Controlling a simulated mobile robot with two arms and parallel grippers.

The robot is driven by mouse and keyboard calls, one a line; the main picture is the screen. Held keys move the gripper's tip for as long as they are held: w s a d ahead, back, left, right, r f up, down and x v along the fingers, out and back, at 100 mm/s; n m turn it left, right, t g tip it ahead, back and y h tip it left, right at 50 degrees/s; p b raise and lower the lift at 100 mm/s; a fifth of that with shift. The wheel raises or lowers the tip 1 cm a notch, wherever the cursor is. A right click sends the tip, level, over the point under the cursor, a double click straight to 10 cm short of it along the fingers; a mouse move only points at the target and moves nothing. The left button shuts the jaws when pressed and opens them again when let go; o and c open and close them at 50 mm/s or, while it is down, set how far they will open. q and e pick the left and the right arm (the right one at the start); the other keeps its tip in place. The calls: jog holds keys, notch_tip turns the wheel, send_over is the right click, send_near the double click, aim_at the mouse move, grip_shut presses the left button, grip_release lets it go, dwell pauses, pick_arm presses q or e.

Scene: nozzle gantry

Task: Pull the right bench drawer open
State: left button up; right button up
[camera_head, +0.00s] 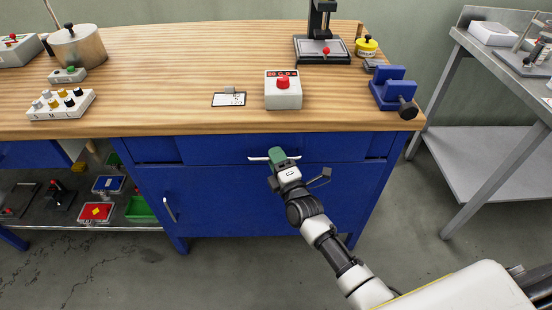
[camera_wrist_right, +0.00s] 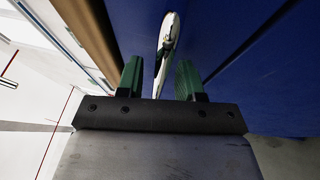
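The bench's right drawer (camera_head: 335,147) is a blue front just under the wooden top, and it looks closed, flush with the cabinet. Its pale bar handle (camera_head: 256,158) runs level across the middle, partly hidden by my right gripper (camera_head: 277,158). In the right wrist view the handle (camera_wrist_right: 168,38) passes between the two green fingers of my right gripper (camera_wrist_right: 159,68). A gap shows on both sides of the handle, so the fingers are open around it, not clamped. My left gripper is not in view.
A white box with a red button (camera_head: 283,95) stands on the benchtop (camera_head: 190,110) above the drawer. A blue vise (camera_head: 393,88) sits at the right corner. A cabinet door (camera_head: 235,200) is below. Floor is clear in front; a metal table (camera_head: 490,160) stands right.

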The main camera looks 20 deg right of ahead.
jog(key=shift+w, duration=0.15)
jog(key=shift+c, duration=0.4)
grip_shut()
jog(key=shift+a, duration=0.1)
